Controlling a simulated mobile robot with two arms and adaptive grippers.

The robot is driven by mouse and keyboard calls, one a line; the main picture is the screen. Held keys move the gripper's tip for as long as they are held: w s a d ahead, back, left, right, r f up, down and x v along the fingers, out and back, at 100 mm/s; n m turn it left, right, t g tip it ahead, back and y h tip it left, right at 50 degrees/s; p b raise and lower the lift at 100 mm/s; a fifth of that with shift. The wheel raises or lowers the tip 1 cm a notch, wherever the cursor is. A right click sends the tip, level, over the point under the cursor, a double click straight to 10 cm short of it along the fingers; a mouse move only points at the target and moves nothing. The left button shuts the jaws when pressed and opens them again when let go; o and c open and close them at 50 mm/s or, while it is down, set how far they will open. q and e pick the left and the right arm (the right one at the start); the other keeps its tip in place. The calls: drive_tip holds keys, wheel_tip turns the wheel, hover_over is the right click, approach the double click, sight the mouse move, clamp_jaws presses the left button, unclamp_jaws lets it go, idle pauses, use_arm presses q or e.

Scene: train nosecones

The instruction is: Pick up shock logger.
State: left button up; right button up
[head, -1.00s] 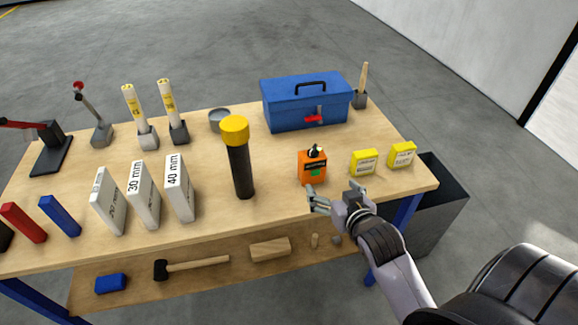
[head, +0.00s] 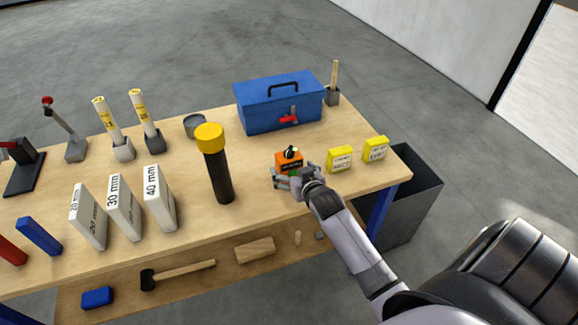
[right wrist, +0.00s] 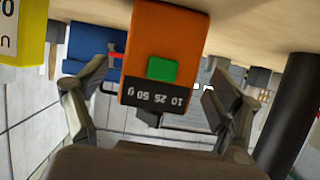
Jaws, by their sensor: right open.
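The shock logger is an orange box (head: 288,158) with a dark top knob, standing on the workbench right of the black cylinder with the yellow cap. In the right wrist view the orange box (right wrist: 167,45) is upside down, with a green patch and a dark band of numbers. My right gripper (head: 288,180) is open at the logger's near side. In the right wrist view its two fingers (right wrist: 160,95) stand on either side of the box, with visible gaps. The gripper hides the logger's lower part in the head view. My left gripper is not in view.
Two yellow boxes (head: 340,158) stand close on the right of the logger. The black cylinder with the yellow cap (head: 216,165) stands to its left. A blue toolbox (head: 262,108) is behind it. A dark bin (head: 412,200) stands beyond the bench's right end.

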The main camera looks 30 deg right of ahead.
sight(292, 170)
drive_tip(key=shift+x, duration=2)
drive_tip(key=shift+s, duration=0.1)
drive_tip(key=shift+c, duration=0.5)
drive_tip(key=c, duration=1.4)
